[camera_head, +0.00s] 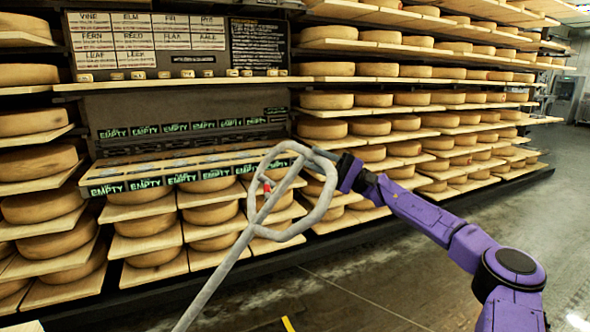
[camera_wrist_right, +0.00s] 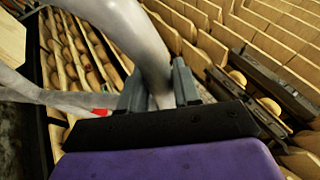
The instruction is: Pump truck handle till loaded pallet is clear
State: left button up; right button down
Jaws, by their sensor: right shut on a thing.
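The truck handle is a grey loop (camera_head: 318,212) on a long slanted shaft (camera_head: 216,277), with a small red lever (camera_head: 267,188) inside the loop. My right gripper (camera_head: 342,172) is at the upper right side of the loop, shut on its bar. In the right wrist view the grey bar (camera_wrist_right: 135,32) runs between the two fingers of the right gripper (camera_wrist_right: 157,88), and the red lever (camera_wrist_right: 101,112) shows at the left. The pallet and the truck's body are out of view. My left gripper is not in view.
Shelves with many cheese wheels (camera_head: 327,100) fill the back and left. A row of boxes marked EMPTY (camera_head: 140,184) and a board of labels (camera_head: 150,45) stand behind the handle. Bare floor (camera_head: 390,285) lies at the lower right, with a yellow floor mark (camera_head: 287,324).

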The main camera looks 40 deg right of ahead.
pick_arm(q)
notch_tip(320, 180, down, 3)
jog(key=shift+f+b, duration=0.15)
jog(key=shift+b, duration=0.9)
pick_arm(e)
jog(key=shift+t, duration=0.3)
jog(key=d+f, duration=0.3)
jog(key=shift+s, duration=0.4)
jog(key=c, duration=0.9)
grip_release()
jog(key=shift+d, duration=0.1)
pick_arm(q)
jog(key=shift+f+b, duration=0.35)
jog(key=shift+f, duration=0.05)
pick_arm(e)
jog(key=v, duration=1)
jog(key=shift+s+d+f, duration=0.1)
jog(key=shift+d+f, duration=0.05)
jog(key=shift+d, duration=0.05)
